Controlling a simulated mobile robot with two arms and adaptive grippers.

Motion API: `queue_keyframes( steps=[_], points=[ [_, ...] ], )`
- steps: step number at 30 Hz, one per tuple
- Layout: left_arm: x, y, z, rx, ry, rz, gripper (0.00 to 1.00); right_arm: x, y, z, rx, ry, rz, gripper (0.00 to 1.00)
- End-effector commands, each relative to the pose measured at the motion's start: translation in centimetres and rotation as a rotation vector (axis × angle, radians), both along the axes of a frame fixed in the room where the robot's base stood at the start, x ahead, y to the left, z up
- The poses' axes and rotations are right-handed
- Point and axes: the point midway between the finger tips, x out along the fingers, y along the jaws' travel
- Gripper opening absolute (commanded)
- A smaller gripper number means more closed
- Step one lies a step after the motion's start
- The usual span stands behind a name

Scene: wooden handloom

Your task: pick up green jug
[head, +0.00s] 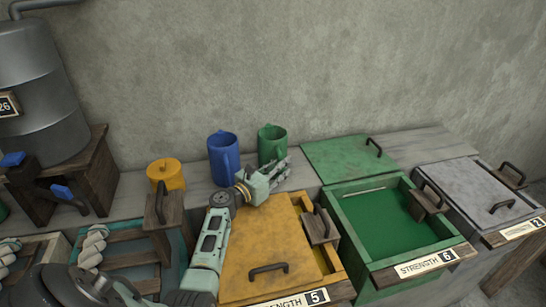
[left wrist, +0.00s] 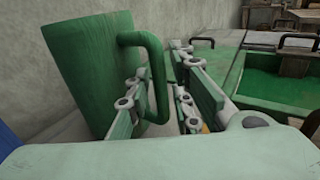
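The green jug (head: 271,143) stands upright on the grey back shelf in the head view, right of the blue jug. In the left wrist view the green jug (left wrist: 100,75) fills the left side, with its handle (left wrist: 158,75) toward the gripper. My left gripper (head: 284,166) is just in front of and below the green jug. In the left wrist view my left gripper (left wrist: 165,100) is open, with the jug's handle between or just past its fingers; I cannot tell whether they touch. My right gripper is not in view.
A blue jug (head: 223,158) and a yellow pot (head: 166,175) stand left along the shelf. Below are a yellow-lidded vat (head: 265,240), an open green vat (head: 385,220) and a grey-lidded one (head: 470,195). A green lid (head: 345,157) lies right of the jug. The wall is close behind.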

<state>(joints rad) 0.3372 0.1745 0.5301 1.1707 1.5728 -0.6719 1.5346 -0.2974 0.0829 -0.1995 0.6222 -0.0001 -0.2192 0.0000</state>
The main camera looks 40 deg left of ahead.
Motion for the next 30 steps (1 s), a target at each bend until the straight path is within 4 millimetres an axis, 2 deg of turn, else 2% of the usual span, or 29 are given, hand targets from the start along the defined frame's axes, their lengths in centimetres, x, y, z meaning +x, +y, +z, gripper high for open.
queue_keyframes(
  steps=[2,9,26,27,30],
  points=[
    [-0.02,0.01,0.02,0.000,0.000,0.000,0.20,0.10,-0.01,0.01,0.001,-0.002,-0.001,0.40],
    [-0.03,0.01,0.03,0.000,0.000,0.000,0.00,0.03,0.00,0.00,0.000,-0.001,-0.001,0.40],
    [-0.04,0.01,0.03,0.000,0.000,0.000,0.00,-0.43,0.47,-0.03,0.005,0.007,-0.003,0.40],
    [0.11,0.13,0.76,0.006,-0.013,0.001,0.00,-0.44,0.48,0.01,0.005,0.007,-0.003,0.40],
    [0.11,0.13,0.74,0.005,-0.013,0.001,0.00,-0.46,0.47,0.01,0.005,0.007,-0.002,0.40]
  ],
)
